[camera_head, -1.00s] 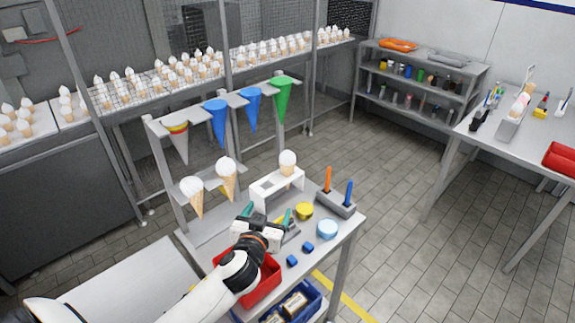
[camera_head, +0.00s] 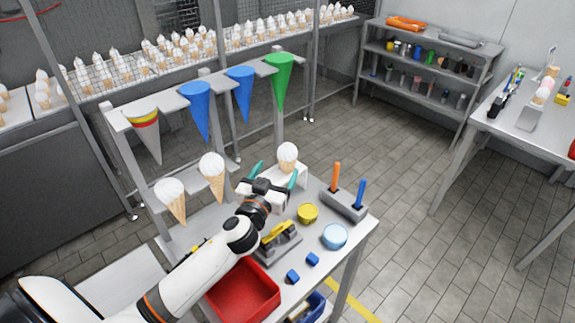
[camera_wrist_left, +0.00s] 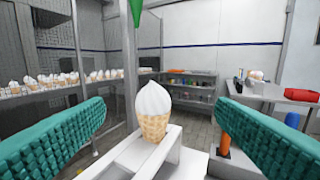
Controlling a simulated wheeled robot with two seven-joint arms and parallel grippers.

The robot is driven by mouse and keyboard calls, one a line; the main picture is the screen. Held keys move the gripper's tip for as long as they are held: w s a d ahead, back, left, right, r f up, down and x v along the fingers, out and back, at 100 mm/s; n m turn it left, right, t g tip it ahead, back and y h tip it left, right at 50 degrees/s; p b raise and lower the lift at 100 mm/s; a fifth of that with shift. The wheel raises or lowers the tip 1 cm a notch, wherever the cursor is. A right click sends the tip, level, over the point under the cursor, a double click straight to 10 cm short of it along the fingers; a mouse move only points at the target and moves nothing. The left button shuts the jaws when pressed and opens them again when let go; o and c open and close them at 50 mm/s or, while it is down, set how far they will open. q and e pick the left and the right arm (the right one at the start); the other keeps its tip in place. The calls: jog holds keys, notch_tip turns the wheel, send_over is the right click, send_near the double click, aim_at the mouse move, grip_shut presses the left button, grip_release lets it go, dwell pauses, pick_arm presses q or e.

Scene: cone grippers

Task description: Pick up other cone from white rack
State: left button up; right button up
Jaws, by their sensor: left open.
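A white-topped cone (camera_head: 287,157) stands in the small white rack (camera_head: 300,174) on the worktable. In the left wrist view the same cone (camera_wrist_left: 154,112) stands upright in the white rack (camera_wrist_left: 171,150), centred between my teal fingers. My left gripper (camera_head: 276,176) is open, and its fingers are apart on either side, short of the cone. In the head view the gripper covers much of the rack. Two more white-topped cones, one at the left (camera_head: 170,199) and one beside it (camera_head: 212,177), sit in a grey holder. My right gripper is not in view.
Coloured hanging cones, including a green one (camera_head: 279,84), line the grey frame above. An orange-handled tool (camera_head: 335,177), a yellow tub (camera_head: 308,213), a light-blue tub (camera_head: 334,236) and a red bin (camera_head: 243,290) stand nearby.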

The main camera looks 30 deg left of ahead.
aim_at(284, 162)
pick_arm(q)
jog(key=w+f, duration=0.1)
jog(key=w, duration=0.1)
jog(key=w+a+f, duration=0.1)
jog(key=w, duration=0.1)
jog(key=w+f, duration=0.1)
jog(key=w, duration=0.2)
jog(key=shift+a+f, duration=0.15)
jog(key=shift+f, duration=0.1)
jog(key=shift+w+a, duration=0.1)
jog(key=shift+w, duration=0.2)
jog(key=w, duration=0.1)
jog(key=w+a, duration=0.1)
jog(key=w, duration=0.2)
jog(key=shift+w+a+f+p, duration=0.15)
jog(key=shift+w+f+p, duration=0.1)
jog(key=shift+w+p, duration=0.15)
jog(key=shift+s, duration=0.1)
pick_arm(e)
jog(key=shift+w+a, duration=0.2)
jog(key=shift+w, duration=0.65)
pick_arm(q)
jog(key=shift+c, duration=0.3)
jog(key=c, duration=0.7)
